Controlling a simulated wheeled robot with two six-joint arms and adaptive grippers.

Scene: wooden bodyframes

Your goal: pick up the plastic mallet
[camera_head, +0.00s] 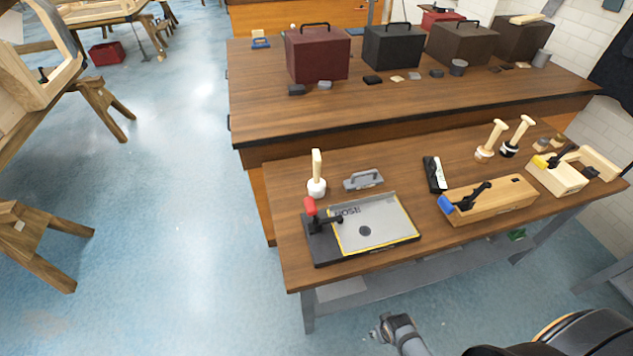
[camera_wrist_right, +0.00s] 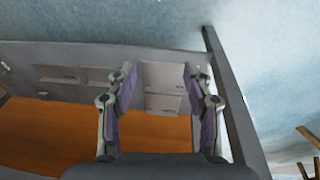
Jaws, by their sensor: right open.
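Three mallets stand upright on their heads, pale handles up, on the near wooden table. One mallet (camera_head: 317,175) with a white head is at the table's left, behind a clamp board. I cannot tell for certain which is the plastic one. My right gripper (camera_head: 380,330) is low in front of the table, away from all mallets. In the right wrist view it (camera_wrist_right: 158,80) is open and empty. My left gripper is out of view.
The near table (camera_head: 290,240) also holds a clamp board (camera_head: 370,225), a grey float (camera_head: 363,179), a black-handled tool (camera_head: 434,175) and wooden blocks with clamps (camera_head: 510,200). A longer table (camera_head: 270,110) behind carries several toolboxes.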

